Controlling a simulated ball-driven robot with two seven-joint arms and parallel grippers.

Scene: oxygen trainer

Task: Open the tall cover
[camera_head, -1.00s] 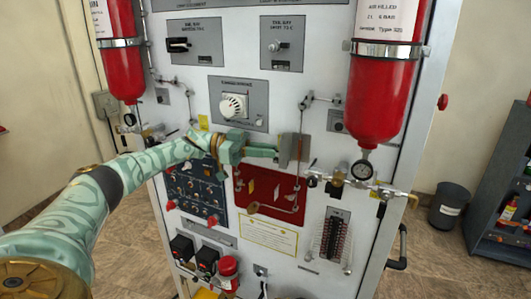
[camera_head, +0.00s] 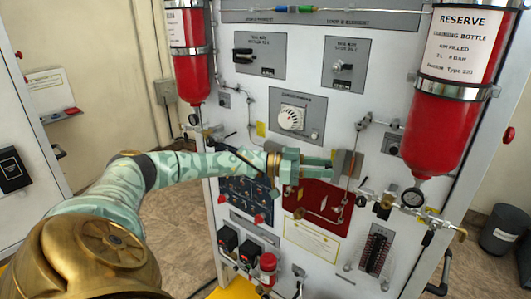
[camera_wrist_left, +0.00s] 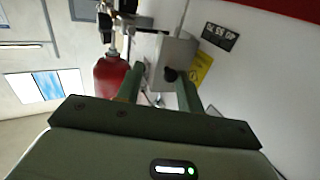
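A tall grey upright cover (camera_head: 346,164) stands out from the white panel, just above the red plate (camera_head: 318,205). My left gripper (camera_head: 330,164) reaches in from the left, its fingertips at the cover's left side; I cannot tell whether they touch. In the left wrist view my gripper (camera_wrist_left: 160,78) has its two fingers apart. A light grey box-shaped part (camera_wrist_left: 172,52), which looks like the cover, lies ahead of them with a dark round knob (camera_wrist_left: 170,75) between the tips. Nothing is clearly clamped. My right gripper is out of view.
A red reserve bottle (camera_head: 440,130) hangs at the right, with a gauge (camera_head: 412,197) and pipes below it. Another red bottle (camera_head: 190,60) hangs at the left. A white dial (camera_head: 291,117) sits above my gripper, a blue switch panel (camera_head: 248,195) below it.

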